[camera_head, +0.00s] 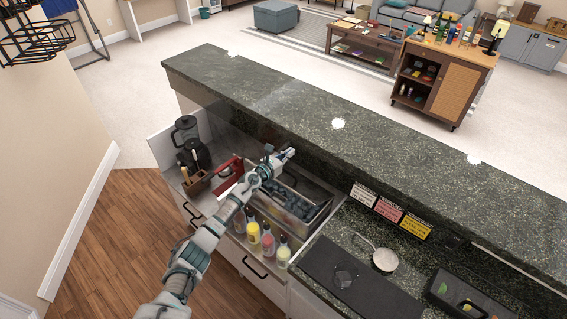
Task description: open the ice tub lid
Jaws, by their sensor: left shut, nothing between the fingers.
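The ice tub (318,219) is a grey metal bin set in the lower counter behind the raised bar ledge. Dark bluish shapes show inside it or through its top. I cannot clearly make out the lid or how far it stands open. My left arm reaches in from the bottom left and crosses over the tub's left part, hiding some of it. My left gripper (288,154) is shut and empty at the tub's back edge, close to the ledge; I cannot tell whether it touches the lid. My right gripper is out of view.
Bottles (268,242) stand in front of the tub. A red caddy (229,172) and a blender (187,135) are to its left. The granite bar ledge (370,150) overhangs behind. A strainer (383,259) and a black mat (345,281) lie on the right counter.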

